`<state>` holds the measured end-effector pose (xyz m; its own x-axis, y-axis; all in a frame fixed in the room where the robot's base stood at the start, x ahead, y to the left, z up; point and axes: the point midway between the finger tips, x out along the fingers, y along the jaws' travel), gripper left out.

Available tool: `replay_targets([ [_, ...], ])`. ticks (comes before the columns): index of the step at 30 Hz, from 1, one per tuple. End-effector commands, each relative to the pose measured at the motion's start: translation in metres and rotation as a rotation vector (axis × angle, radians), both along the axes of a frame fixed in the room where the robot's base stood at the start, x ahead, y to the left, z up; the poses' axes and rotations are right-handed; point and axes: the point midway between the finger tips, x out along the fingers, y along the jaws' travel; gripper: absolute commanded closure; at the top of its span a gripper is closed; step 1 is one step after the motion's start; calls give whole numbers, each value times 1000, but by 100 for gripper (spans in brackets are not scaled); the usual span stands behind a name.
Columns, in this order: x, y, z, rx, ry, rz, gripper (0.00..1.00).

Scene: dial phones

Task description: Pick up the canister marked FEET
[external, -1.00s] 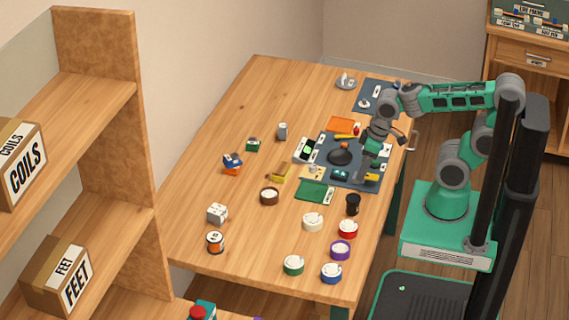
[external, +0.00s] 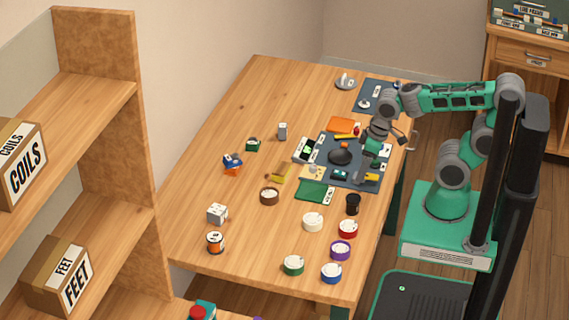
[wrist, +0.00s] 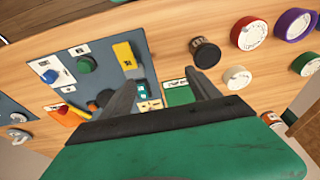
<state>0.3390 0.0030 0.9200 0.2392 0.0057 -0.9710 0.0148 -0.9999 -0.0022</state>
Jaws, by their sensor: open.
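Several round canisters stand on the table's near half: white (external: 312,222), red (external: 348,229), purple (external: 340,250), green (external: 293,265), blue (external: 331,273) and brown (external: 269,196). Their lids carry small lettering that I cannot read, so I cannot tell which one is marked FEET. The wrist view shows the red (wrist: 249,33), purple (wrist: 293,23), white (wrist: 237,77) and green (wrist: 306,63) ones. My gripper (wrist: 160,95) is open and empty, above the dark mat at the table's right side, apart from the canisters.
A black knurled cylinder (external: 353,204) stands between the mat (external: 350,181) and the canisters. A shelf box (external: 57,277) reads FEET. The table's left side has free room.

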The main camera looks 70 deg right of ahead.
Motion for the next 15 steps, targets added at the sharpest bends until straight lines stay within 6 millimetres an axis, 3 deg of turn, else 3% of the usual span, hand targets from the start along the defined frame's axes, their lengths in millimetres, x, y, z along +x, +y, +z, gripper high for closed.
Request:
replay_targets([
  [5, 1, 2, 0, 1, 2, -5, 30],
  [8, 5, 16, 1, 4, 14, -47, 30],
  [11, 12, 46, 0, -1, 29, -155, 30],
  [15, 16, 102, -7, -31, -3, -353, 30],
])
